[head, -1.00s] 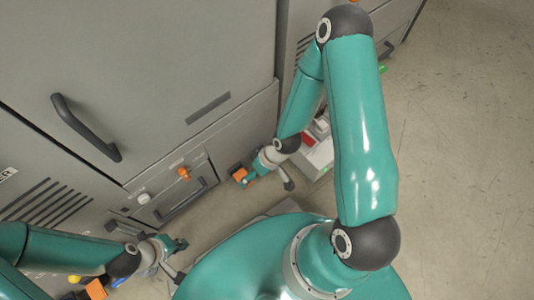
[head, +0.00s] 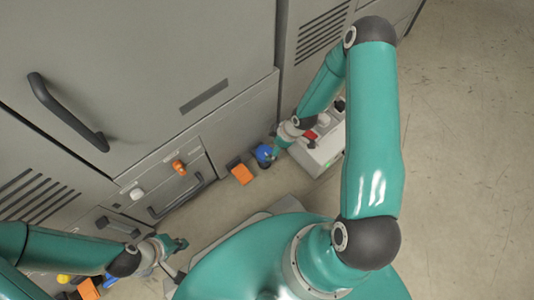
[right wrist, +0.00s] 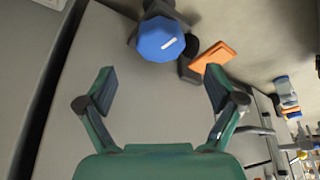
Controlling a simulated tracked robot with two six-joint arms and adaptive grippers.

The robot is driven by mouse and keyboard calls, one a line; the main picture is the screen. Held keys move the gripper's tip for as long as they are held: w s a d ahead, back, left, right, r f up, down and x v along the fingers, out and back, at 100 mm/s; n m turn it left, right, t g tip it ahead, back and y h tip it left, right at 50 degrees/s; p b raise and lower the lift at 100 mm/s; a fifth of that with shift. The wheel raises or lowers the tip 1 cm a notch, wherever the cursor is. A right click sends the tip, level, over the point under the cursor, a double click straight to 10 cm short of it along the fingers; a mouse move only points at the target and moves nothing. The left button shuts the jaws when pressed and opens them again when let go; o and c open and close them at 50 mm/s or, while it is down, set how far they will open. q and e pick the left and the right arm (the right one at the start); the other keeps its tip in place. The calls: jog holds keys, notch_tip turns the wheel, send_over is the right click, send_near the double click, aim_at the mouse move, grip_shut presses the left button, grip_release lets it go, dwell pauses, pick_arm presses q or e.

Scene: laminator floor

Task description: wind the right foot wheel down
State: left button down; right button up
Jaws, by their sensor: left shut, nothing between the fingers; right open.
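The right foot wheel, a blue eight-sided knob with a white mark, shows at the top middle of the right wrist view (right wrist: 160,41) on a dark stem. In the head view the blue wheel (head: 264,154) sits low by the machine's base. My right gripper (head: 281,146) is right beside it in the head view. In the right wrist view my right gripper (right wrist: 160,84) has its fingers spread with nothing between them, and the wheel lies beyond the fingertips, apart from them. My left gripper (head: 182,244) is shut and empty at the lower left, away from the wheel.
An orange pedal (head: 241,174) sits left of the wheel; it also shows in the right wrist view (right wrist: 213,57). A pale box with a red part (head: 322,150) stands on the floor to the right. Another blue and orange group (head: 90,289) is at the lower left. Open floor (head: 470,150) lies right.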

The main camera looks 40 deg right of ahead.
jog(key=b+x, duration=0.2)
jog(key=x, duration=0.4)
jog(key=shift+w+a+f, duration=0.1)
jog(key=shift+w+f, duration=0.1)
jog(key=c, duration=1)
jog(key=shift+d, duration=0.35)
jog(key=shift+c, duration=0.8)
jog(key=shift+a, duration=0.3)
